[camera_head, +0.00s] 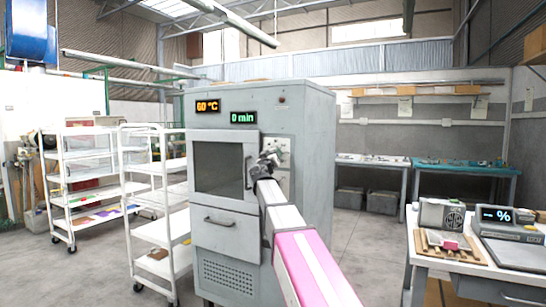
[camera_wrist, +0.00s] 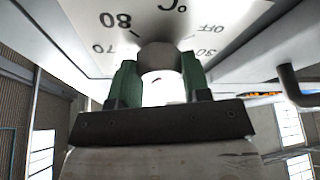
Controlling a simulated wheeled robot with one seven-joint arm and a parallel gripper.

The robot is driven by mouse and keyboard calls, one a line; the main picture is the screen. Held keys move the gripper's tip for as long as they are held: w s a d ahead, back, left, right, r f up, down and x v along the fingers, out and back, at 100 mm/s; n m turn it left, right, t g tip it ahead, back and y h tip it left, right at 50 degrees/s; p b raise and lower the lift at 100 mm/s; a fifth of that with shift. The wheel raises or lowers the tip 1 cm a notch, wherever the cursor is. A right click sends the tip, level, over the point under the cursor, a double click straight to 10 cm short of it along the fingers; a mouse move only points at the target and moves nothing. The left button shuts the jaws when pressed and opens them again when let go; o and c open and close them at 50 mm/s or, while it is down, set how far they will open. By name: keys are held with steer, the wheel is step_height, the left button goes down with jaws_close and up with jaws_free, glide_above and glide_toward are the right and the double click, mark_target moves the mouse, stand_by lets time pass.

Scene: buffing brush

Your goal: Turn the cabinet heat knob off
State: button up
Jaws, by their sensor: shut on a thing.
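The grey cabinet (camera_head: 228,160) stands in the middle of the head view, with displays reading "60 °C" (camera_head: 208,107) and "0 min" (camera_head: 243,118). My gripper (camera_head: 266,166) is at the control panel right of the cabinet's window. In the wrist view, the green fingers of my gripper (camera_wrist: 160,85) are shut on the round grey heat knob (camera_wrist: 160,56). The dial panel (camera_wrist: 100,45) around it shows "OFF", "30", "70" and "80", seen upside down. The knob's pointer cannot be made out. In the head view my gripper and arm hide the knob.
White shelf carts (camera_head: 150,200) stand left of the cabinet. A dark handle (camera_wrist: 293,88) sticks out right of my gripper in the wrist view. A table (camera_head: 440,262) with a scale (camera_head: 515,250) is at right. Floor is open between cabinet and table.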

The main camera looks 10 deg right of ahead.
steer(key=shift+r+n+g+y, duration=0.15)
steer(key=shift+n+g+y, duration=0.8)
steer(key=shift+n, duration=3.9)
steer(key=shift+r+n+g+y, duration=0.15)
steer(key=shift+n+g, duration=1.65)
steer(key=shift+n, duration=3)
steer(key=shift+r+n+g+y, duration=0.3)
steer(key=shift+n+g, duration=1.05)
steer(key=shift+n, duration=3.5)
steer(key=shift+f, duration=0.1)
steer(key=o, duration=0.9)
